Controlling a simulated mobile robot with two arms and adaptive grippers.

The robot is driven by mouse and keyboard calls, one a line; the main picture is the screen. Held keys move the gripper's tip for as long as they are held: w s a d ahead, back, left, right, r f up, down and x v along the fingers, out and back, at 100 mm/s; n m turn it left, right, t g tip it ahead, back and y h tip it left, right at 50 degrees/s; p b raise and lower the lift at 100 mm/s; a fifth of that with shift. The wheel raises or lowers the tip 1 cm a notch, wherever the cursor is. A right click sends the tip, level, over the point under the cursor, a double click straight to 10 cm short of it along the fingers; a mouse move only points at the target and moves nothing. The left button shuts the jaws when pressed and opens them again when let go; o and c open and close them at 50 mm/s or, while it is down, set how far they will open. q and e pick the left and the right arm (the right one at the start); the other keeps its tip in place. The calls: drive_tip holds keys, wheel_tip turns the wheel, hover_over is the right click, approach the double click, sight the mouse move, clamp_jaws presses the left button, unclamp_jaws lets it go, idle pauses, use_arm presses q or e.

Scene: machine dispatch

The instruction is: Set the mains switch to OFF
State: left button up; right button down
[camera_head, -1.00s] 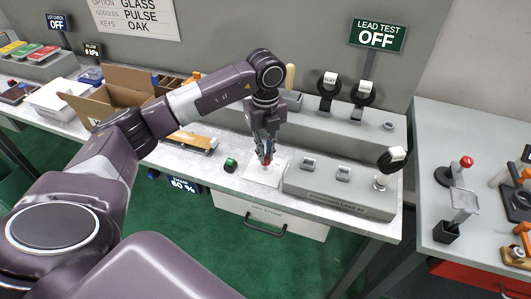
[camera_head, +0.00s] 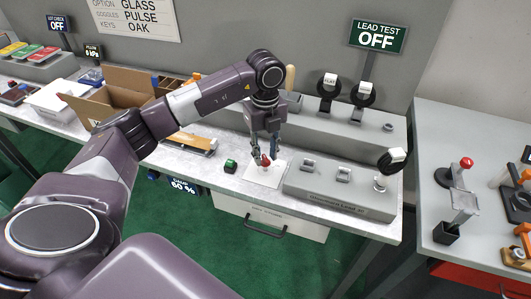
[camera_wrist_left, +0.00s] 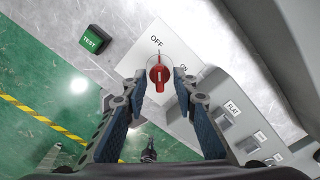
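The mains switch is a red rotary knob (camera_wrist_left: 160,75) on a white plate (camera_wrist_left: 195,48) marked OFF and ON. In the left wrist view its long grip runs nearly up and down the picture, with the narrow upper end toward OFF and away from ON. The red knob (camera_head: 266,160) also shows in the head view, on the bench near its front edge. My left gripper (camera_head: 266,156) is open above it, with one finger on each side. In the wrist view gaps show between the knob and both fingers (camera_wrist_left: 158,82). My right gripper is not in view.
A green TEST button (camera_head: 230,166) sits left of the plate. A grey console (camera_head: 340,190) with small switches and a black-headed lever stands close on the right. A cardboard box (camera_head: 110,95) is farther left. A LEAD TEST sign (camera_head: 377,36) reads OFF.

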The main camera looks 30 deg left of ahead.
sight(265, 158)
use_arm(q)
wheel_tip(265, 158, up, 12)
idle(0.6)
drive_tip(key=shift+s+f, duration=0.1)
idle(0.4)
